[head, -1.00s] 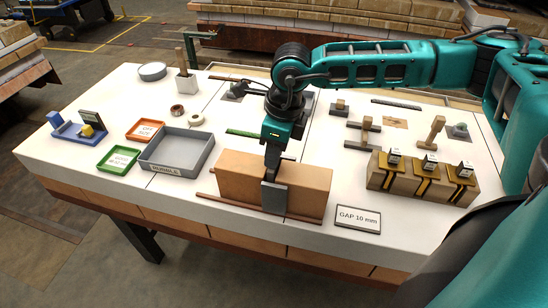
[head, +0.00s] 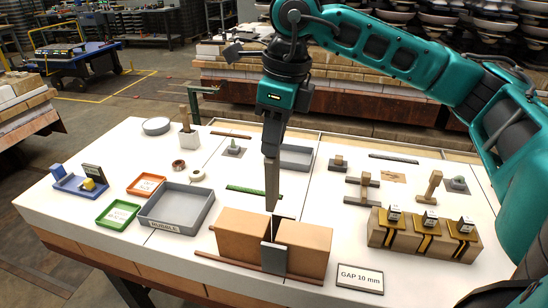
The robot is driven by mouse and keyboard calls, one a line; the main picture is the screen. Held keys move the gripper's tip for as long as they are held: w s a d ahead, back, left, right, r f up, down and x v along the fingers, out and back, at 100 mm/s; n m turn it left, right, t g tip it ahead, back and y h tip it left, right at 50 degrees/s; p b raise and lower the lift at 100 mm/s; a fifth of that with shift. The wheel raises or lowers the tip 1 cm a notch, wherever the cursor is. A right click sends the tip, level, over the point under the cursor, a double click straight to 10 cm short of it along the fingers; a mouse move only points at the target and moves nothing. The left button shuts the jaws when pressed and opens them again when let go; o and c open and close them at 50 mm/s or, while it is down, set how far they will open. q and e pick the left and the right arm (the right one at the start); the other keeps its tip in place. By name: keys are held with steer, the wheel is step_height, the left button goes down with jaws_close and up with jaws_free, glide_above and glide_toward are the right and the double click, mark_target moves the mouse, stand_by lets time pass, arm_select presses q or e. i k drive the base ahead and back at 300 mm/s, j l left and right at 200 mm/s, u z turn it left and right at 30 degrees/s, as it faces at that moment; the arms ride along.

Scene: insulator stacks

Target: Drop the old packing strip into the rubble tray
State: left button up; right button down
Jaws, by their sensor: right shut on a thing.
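My right gripper (head: 272,150) is shut on a thin grey-brown strip, the old packing strip (head: 272,186), which hangs upright from the jaws. Its lower tip is close to the top of two brown blocks, the left block (head: 241,236) and the right block (head: 304,248); I cannot tell the exact clearance. A narrow dark gap shows between the blocks, with a grey plate (head: 273,258) at its front. The rubble tray (head: 178,207), a grey open tray labelled RUBBLE, stands left of the blocks and looks empty. My left gripper is not in view.
An orange tray (head: 146,185) and a green tray (head: 118,214) lie left of the rubble tray. Tape rolls (head: 196,175) sit behind it. A green strip (head: 255,191) lies behind the blocks. A GAP 10 mm sign (head: 360,278) and clamped blocks (head: 424,236) stand at right.

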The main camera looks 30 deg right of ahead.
mark_target(185, 208)
steer(key=i+j, duration=0.3)
steer(key=i, duration=0.15)
steer(key=i+j, duration=0.3)
steer(key=i, duration=0.15)
